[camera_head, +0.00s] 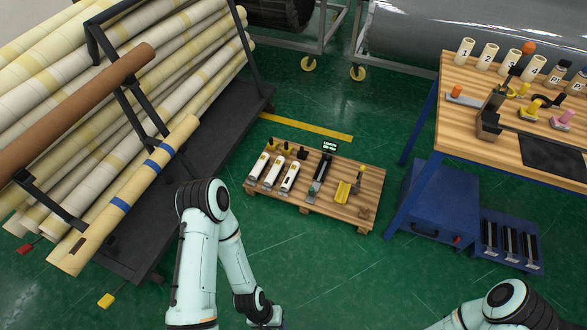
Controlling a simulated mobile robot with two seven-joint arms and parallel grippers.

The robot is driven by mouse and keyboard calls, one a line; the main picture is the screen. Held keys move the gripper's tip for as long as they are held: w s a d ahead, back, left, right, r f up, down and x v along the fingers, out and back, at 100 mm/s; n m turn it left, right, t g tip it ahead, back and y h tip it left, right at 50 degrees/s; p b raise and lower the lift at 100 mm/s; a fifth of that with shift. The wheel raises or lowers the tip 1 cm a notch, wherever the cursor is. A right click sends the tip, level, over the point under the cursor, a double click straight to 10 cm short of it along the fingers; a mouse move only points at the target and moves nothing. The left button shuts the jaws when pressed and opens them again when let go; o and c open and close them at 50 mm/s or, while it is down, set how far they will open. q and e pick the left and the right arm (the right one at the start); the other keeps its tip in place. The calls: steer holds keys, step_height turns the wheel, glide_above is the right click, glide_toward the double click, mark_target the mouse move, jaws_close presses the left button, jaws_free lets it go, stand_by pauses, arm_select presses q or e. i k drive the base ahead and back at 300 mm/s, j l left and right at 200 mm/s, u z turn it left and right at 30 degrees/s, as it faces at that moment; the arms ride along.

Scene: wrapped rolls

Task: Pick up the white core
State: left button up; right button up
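Several long cream-white cores lie slanted on a black rack at the left; one of these white cores (190,95) is near the rack's right side. A pale yellowish core with blue bands (135,190) lies along the front of the rack, and a brown core (85,105) lies across the others. Short white cylinders (465,51) marked with numbers stand on the workbench. I cannot tell which is the white core meant.
A low wooden pallet (335,208) carries white-bodied tools and a yellow piece. The workbench (460,130) at right holds tools and a black mat, with a blue cabinet (440,200) below. The black rack base (225,125) borders the left. Green floor is open around the pallet.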

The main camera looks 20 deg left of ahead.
mark_target(285, 186)
steer(key=u, duration=0.4)
steer(key=i+j+u, duration=0.3)
steer(key=i, duration=0.15)
steer(key=i+j+u, duration=0.1)
steer(key=i+u, duration=0.2)
steer(key=i, duration=0.15)
steer(key=i+u, duration=0.35)
steer(key=i, duration=0.9)
